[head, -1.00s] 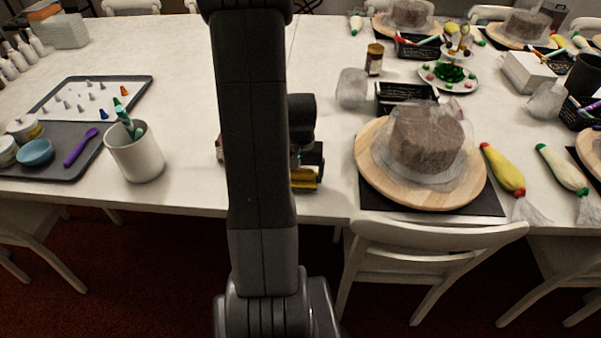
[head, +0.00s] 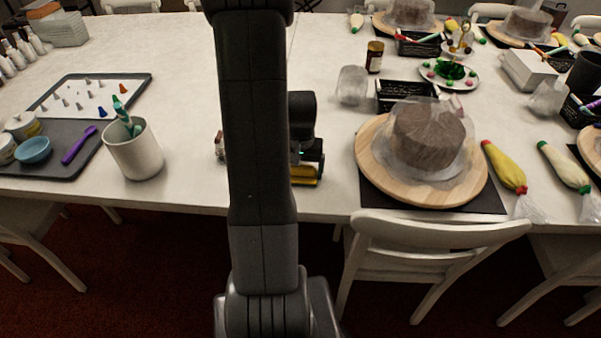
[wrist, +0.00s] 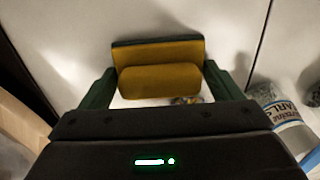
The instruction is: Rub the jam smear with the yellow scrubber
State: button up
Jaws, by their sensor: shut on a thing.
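The yellow scrubber (wrist: 158,82) is between the two dark green fingers of my gripper (wrist: 160,86) in the wrist view. My gripper is shut on it, with a finger at each end. The scrubber has a dark strip along its far edge and is at or just above the white table; I cannot tell if it touches. In the head view part of the scrubber (head: 305,174) shows near the front table edge, right of my arm. I cannot make out the jam smear; the scrubber, gripper or arm may hide it. A small multicoloured patch under the scrubber is unclear.
A printed jar (wrist: 277,112) lies close to the right finger in the wrist view. In the head view a round wooden turntable (head: 371,172) with a wrapped cake (head: 428,135) stands right of my gripper. A white cup (head: 136,156) stands left.

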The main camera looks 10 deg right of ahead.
jog(key=shift+w+d, duration=0.3)
jog(key=shift+w, duration=0.65)
jog(key=shift+w+d, duration=0.25)
jog(key=shift+w, duration=0.7)
jog(key=shift+w+d, duration=0.3)
jog(key=shift+w, duration=0.65)
